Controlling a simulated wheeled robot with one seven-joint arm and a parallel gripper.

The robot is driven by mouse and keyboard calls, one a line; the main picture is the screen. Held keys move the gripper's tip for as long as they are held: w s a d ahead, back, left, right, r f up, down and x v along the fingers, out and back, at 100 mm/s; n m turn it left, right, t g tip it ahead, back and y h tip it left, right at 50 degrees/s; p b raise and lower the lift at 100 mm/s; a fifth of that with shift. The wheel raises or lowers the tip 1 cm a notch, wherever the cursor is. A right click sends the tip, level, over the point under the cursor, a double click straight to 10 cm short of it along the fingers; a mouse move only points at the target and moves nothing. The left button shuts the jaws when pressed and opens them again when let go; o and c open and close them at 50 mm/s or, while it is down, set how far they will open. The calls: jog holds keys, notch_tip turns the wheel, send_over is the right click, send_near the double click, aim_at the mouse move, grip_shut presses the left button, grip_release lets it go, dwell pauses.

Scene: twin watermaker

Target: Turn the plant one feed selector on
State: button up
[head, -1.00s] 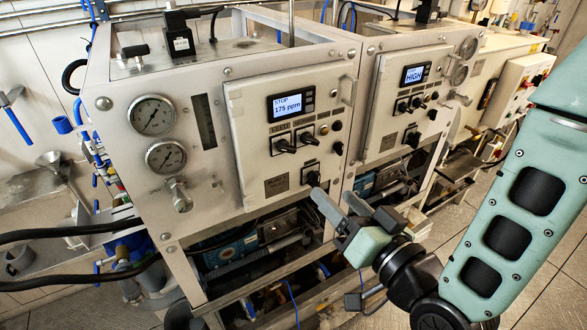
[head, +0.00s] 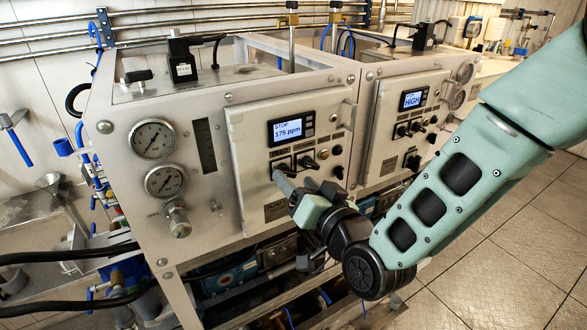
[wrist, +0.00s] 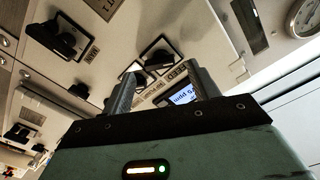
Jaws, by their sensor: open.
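The plant one feed selector (head: 281,167) is the left black lever knob below the plant one display. I cannot tell whether a finger touches the knob.
The plant one display (head: 287,130) reads STOP and 175 ppm. A second selector (head: 307,161) is close on the right. The main selector (wrist: 55,39) shows in the wrist view. Two gauges (head: 152,138) are left of the panel. A similar panel (head: 408,120) stands at right.

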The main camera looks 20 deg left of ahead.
jog(key=shift+x, duration=1.05)
jog(key=c, duration=1)
jog(key=shift+f+m+b, duration=0.15)
jog(key=shift+m+b, duration=0.15)
jog(key=shift+b, duration=0.05)
jog(key=shift+s+f+m+b, duration=0.1)
jog(key=shift+f+m+b, duration=0.05)
jog(key=shift+m+b, duration=5.8)
jog(key=shift+b, duration=0.5)
